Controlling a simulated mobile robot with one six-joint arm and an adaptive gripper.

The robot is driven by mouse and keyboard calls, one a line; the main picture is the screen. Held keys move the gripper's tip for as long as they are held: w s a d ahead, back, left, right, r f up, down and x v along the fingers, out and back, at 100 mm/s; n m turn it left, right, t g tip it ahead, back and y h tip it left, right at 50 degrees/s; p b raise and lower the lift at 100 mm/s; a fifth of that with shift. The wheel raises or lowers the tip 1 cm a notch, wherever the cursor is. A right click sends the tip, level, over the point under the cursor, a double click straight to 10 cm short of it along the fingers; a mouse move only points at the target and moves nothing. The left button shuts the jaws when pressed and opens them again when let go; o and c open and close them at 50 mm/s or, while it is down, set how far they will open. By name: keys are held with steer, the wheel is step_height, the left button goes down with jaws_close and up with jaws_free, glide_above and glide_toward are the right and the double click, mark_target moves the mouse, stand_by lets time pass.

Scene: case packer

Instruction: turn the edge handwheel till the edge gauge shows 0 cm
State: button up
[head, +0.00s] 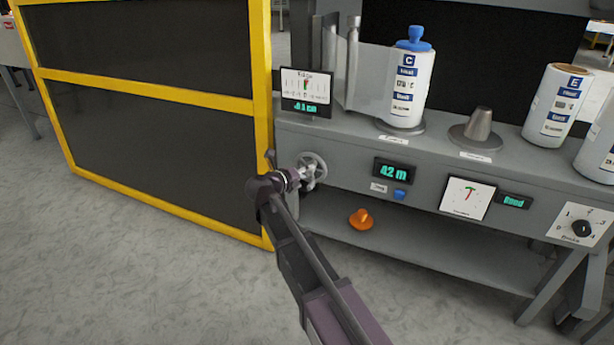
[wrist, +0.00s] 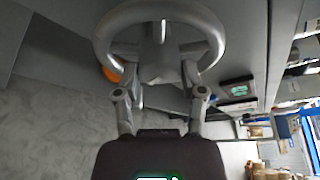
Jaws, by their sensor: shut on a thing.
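The edge handwheel (head: 314,165) is a grey spoked wheel on the front of the machine, below the edge gauge (head: 306,93). The gauge has a white dial with a pointer near its middle and a green digital readout in cm, too small to read surely. My gripper (head: 292,178) is at the handwheel and partly covers it. In the wrist view the wheel's rim and hub (wrist: 158,60) fill the top, and my gripper (wrist: 160,88) has its two fingers on the wheel, shut on it. The exact contact is partly hidden.
A yellow-framed dark panel (head: 155,98) stands close on the left. Rolls C (head: 408,88) and E (head: 556,105) stand on the machine top. An orange object (head: 361,218) sits on the lower shelf. A 42 m display (head: 394,171) and a selector knob (head: 581,229) are to the right.

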steer(key=shift+d+n+h+b, duration=0.1)
steer(key=shift+n+h+b, duration=0.4)
steer(key=shift+n, duration=0.4)
steer(key=o, duration=1.1)
steer(key=shift+o, duration=0.2)
steer(key=shift+s, duration=0.1)
